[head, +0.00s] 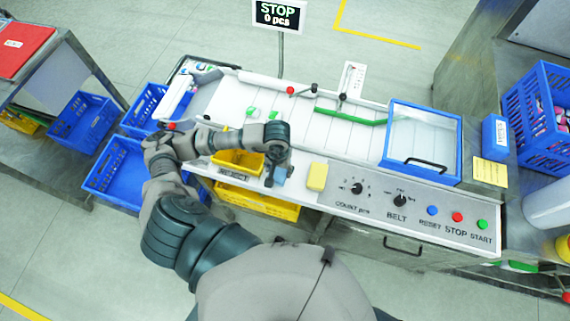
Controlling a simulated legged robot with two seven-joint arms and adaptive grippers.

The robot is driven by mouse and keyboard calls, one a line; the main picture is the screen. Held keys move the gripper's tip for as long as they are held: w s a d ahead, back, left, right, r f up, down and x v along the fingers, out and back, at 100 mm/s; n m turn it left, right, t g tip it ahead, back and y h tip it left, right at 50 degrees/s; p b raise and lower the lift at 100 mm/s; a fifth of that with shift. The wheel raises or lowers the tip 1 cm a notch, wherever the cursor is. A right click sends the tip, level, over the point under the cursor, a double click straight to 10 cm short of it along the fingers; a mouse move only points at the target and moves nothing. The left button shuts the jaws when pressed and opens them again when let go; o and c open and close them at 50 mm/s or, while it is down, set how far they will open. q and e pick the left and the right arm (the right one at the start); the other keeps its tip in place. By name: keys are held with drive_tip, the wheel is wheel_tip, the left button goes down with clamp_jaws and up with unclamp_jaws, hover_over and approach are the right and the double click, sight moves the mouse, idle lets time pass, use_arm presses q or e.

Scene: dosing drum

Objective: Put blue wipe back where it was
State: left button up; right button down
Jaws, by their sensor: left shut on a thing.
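A small light-blue cloth, the blue wipe (280,177), shows at the front edge of the machine's top, left of a yellow sponge-like block (317,176). My left gripper (272,173) points down there and is shut on the wipe. The wrist above hides part of the wipe and the fingers. I cannot tell whether the wipe touches the surface. My right gripper is not in view.
A yellow bin (238,163) is left of my gripper, by the REJECT label. The control panel (400,202) with knobs and buttons lies to the right. A blue-framed clear cover (423,143) stands behind it. Blue crates (112,178) are at left.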

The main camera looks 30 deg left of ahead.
use_arm(q)
drive_tip(key=w, duration=0.4)
drive_tip(key=shift+a+f, duration=0.15)
drive_tip(key=shift+f, duration=0.15)
drive_tip(key=f, duration=0.1)
drive_tip(key=f+p, duration=0.1)
drive_tip(key=shift+s+d+f, duration=0.1)
drive_tip(key=shift+d+f, duration=0.1)
drive_tip(key=shift+f, duration=0.5)
drive_tip(key=shift+f, duration=0.1)
drive_tip(key=o, duration=1.1)
drive_tip(key=shift+a, duration=0.1)
wheel_tip(320, 180, up, 12)
drive_tip(key=shift+r+b, duration=0.1)
drive_tip(key=shift+b, duration=0.5)
